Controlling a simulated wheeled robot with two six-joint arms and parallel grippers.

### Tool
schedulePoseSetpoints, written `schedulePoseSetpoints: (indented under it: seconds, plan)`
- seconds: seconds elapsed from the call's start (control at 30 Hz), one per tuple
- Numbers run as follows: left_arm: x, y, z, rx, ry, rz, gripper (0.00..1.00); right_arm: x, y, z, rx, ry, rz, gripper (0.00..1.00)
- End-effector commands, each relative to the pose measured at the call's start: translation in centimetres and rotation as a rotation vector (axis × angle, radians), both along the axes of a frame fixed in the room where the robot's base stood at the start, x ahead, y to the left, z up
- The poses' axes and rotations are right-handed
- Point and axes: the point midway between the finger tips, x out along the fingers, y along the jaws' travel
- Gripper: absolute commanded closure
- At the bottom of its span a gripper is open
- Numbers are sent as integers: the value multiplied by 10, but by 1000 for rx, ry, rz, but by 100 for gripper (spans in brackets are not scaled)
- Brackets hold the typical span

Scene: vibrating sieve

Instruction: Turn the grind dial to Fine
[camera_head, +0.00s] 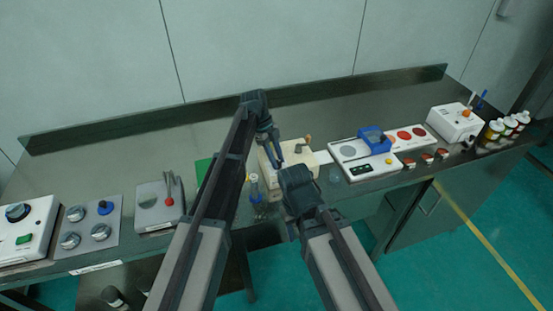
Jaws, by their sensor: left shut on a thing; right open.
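A beige boxy machine (289,156) stands at the middle of the bench, with a small tan knob (308,138) at its back right. My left gripper (274,147) reaches down onto the left part of this machine. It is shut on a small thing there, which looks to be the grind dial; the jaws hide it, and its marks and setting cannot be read. My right gripper (297,176) is open, in front of the machine, and looks empty.
At left are a lever box (159,205), a knob panel (88,226) and a white dial unit (27,231). Right of the machine stand a white panel with a blue block (374,140), a white box (455,124) and several bottles (503,128). The rear bench is clear.

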Motion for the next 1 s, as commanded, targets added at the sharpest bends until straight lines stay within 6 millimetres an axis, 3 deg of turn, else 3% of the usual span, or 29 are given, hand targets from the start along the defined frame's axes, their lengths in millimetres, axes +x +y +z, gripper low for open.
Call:
schedulePoseSetpoints:
  seconds: [0.5, 0.53, 0.67, 1.0]
  plan:
    - [0, 1, 0, 2, -1, -14, 100, 0, 0, 0, 0, 0, 0, 50]
    - [0, 1, 0, 2, -1, -14, 61, 0, 0, 0, 0, 0, 0, 50]
    - [0, 0, 0, 2, -1, -14, 38, 0, 0, 0, 0, 0, 0, 50]
    - [0, 0, 1, 1, -1, -14, 36, 0, 0, 1, 0, 0, 0, 50]
